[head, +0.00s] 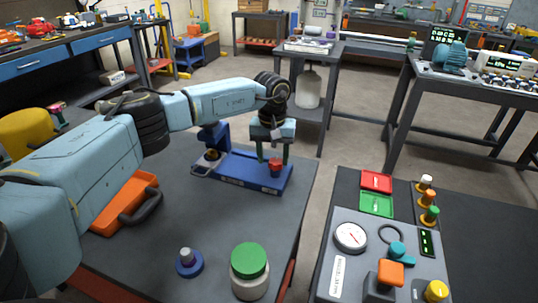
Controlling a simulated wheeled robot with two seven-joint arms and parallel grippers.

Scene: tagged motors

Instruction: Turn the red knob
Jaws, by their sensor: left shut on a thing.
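The red knob (275,169) stands on the right end of a blue base (240,172), which lies on the dark table at the centre of the head view. My left arm reaches in from the left, and its gripper (273,158) points down over the knob. Its two dark green fingers are shut on the red knob, one on each side. The fingers and palm hide part of the knob's top. My right gripper is not in view.
An orange case (126,205) lies left of the base. A green-lidded jar (250,270) and a blue round piece (189,262) stand in front. A panel with a gauge (350,237) is on the right-hand table, across a floor gap.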

